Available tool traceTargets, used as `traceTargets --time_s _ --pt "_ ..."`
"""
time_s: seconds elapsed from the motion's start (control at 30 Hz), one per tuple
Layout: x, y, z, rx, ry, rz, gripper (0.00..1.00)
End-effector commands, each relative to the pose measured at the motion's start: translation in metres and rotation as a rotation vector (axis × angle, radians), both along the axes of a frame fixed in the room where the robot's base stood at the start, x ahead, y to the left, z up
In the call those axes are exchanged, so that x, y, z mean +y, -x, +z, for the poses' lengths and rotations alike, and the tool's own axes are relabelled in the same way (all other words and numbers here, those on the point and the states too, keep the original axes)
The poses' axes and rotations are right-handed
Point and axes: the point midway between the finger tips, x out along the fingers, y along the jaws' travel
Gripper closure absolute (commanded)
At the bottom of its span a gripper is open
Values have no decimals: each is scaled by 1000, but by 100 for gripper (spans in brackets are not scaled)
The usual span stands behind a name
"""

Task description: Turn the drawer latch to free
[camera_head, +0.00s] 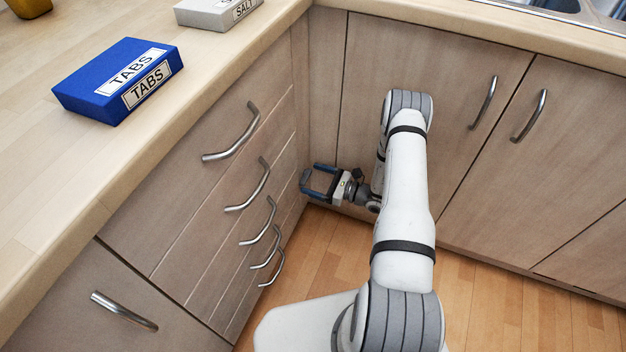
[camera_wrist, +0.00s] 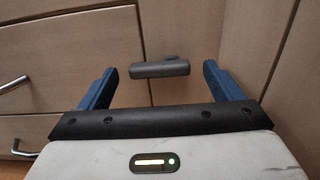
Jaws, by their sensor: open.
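The drawer latch (camera_wrist: 160,69) is a dark grey bar with a small raised part at its upper right. In the wrist view it lies nearly level across the picture on a wooden front, close to a vertical panel seam. My gripper (camera_wrist: 159,80) is open, with one blue finger left of the latch and one right of it. Visible gaps separate both fingers from the latch. In the head view my gripper (camera_head: 319,183) is low in the cabinet corner, beside the drawer stack. I cannot make out the latch in that view.
Drawers with bow handles (camera_head: 232,135) line the left side. Cupboard doors (camera_head: 460,120) stand behind and right of my arm. A blue TABS box (camera_head: 85,85) and a SALT box (camera_head: 210,14) stand on the worktop (camera_head: 45,170). Wooden floor (camera_head: 480,310) is open below.

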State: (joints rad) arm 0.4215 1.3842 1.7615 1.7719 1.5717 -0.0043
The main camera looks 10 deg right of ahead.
Motion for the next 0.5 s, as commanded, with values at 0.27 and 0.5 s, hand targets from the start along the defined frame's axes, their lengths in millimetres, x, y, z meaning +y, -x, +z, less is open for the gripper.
traceTargets --time_s 0.27,0.5 --pt "9 -7 0 0 0 -1 14" --pt "8 -7 0 0 0 -2 22"
